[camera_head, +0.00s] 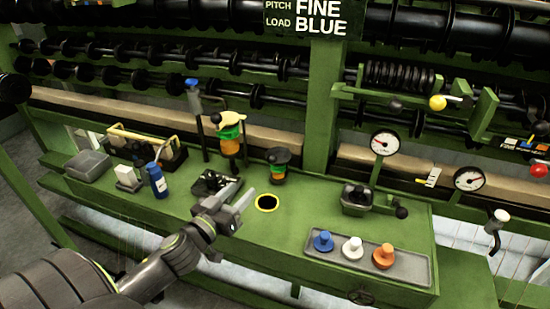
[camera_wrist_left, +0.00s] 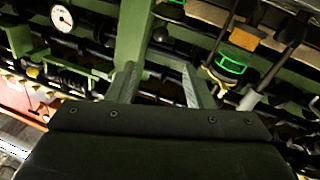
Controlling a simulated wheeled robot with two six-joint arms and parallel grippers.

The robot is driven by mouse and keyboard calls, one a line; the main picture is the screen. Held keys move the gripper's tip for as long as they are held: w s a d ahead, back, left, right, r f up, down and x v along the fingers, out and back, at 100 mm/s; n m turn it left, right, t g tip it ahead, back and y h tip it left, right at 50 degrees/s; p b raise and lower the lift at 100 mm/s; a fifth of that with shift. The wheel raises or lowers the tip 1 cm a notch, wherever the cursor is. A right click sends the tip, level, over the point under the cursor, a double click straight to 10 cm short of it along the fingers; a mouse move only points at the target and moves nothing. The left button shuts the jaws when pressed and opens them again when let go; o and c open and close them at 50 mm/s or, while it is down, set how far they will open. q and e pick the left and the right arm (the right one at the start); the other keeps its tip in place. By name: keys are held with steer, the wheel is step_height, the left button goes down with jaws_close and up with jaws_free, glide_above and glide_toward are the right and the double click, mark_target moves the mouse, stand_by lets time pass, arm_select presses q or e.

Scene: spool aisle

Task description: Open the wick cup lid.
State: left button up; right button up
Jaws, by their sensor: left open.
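No label marks the wick cup, so I cannot tell for sure which part it is. A small grey cup with a dark knobbed top (camera_head: 357,196) sits on the right of the green bench and looks closed. A dark-capped cylinder with orange and green bands (camera_head: 278,165) stands near the bench's middle. My left gripper (camera_head: 239,196) is over the bench, left of a yellow-rimmed hole (camera_head: 267,203) and apart from both parts. In the left wrist view its two fingers (camera_wrist_left: 160,84) are spread with nothing between them. My right gripper is not in view.
A grey tray (camera_head: 335,267) holds blue, white and orange knobbed pieces at the front right. A blue bottle (camera_head: 157,181) and grey bin (camera_head: 88,165) stand at left. A tall banded spool (camera_head: 230,137) and gauges (camera_head: 385,142) stand behind.

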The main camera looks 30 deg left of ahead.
mark_target(269, 161)
arm_select(q)
steer(key=w+p, duration=0.1)
steer(key=w, duration=0.4)
steer(key=w+p, duration=0.1)
steer(key=w, duration=0.3)
steer(key=w+p, duration=0.1)
steer(key=w, duration=0.4)
steer(key=shift+w+a, duration=0.3)
steer(key=shift+w, duration=0.9)
steer(key=shift+c, duration=0.5)
jaws_close()
